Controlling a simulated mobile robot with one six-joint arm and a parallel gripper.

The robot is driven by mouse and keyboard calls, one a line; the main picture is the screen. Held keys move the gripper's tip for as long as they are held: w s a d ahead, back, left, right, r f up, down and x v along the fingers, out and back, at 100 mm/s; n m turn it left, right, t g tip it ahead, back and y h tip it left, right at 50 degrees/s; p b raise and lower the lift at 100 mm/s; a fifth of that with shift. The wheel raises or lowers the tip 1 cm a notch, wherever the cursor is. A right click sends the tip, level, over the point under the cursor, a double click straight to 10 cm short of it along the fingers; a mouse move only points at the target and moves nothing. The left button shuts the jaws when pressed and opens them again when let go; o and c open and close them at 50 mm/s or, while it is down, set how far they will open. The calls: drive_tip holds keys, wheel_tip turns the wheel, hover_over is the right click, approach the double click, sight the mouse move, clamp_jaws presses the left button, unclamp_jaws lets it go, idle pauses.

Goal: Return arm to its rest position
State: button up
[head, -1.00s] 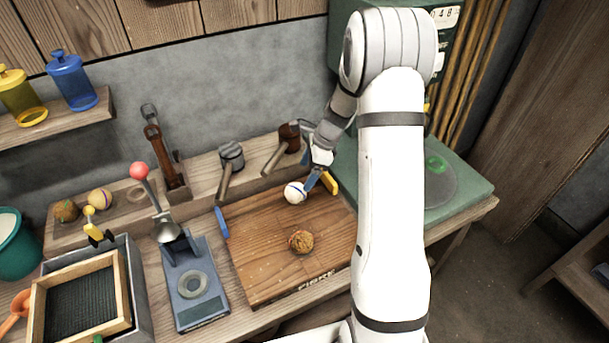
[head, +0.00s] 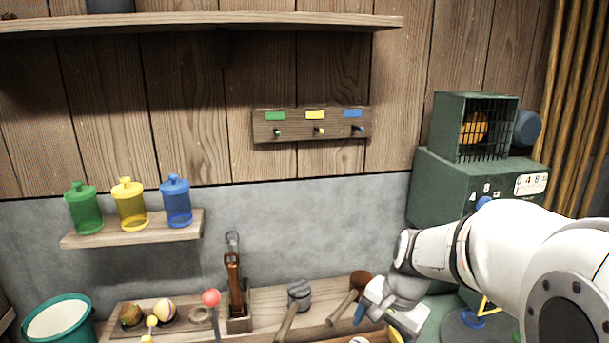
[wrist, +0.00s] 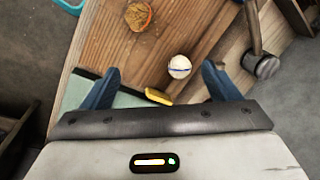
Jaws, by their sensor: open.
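My gripper (wrist: 160,82) is open, with its two blue fingers spread wide and nothing held between them. In the wrist view a white ball with a dark blue line (wrist: 179,67) rests on the wooden board (wrist: 187,22), beyond and between the fingertips. A brown rough ball (wrist: 138,16) is farther off on the board. A yellow piece (wrist: 158,97) is at the board's edge between the fingers. In the head view my gripper (head: 375,320) is low at the right of the bench, fingers partly cut off by the frame edge.
A mallet (wrist: 262,62) lies close to the right finger. A green machine with a cage (head: 482,130) stands at the right. Bottles (head: 130,205) sit on a left shelf; a peg rack (head: 312,125) hangs above.

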drive_tip(key=s+r+n+t+h, duration=0.1)
drive_tip(key=s+r+n+h, duration=0.1)
drive_tip(key=s+n, duration=0.6)
drive_tip(key=shift+s+r, duration=0.85)
drive_tip(key=shift+s, duration=1.4)
drive_tip(key=shift+d, duration=0.1)
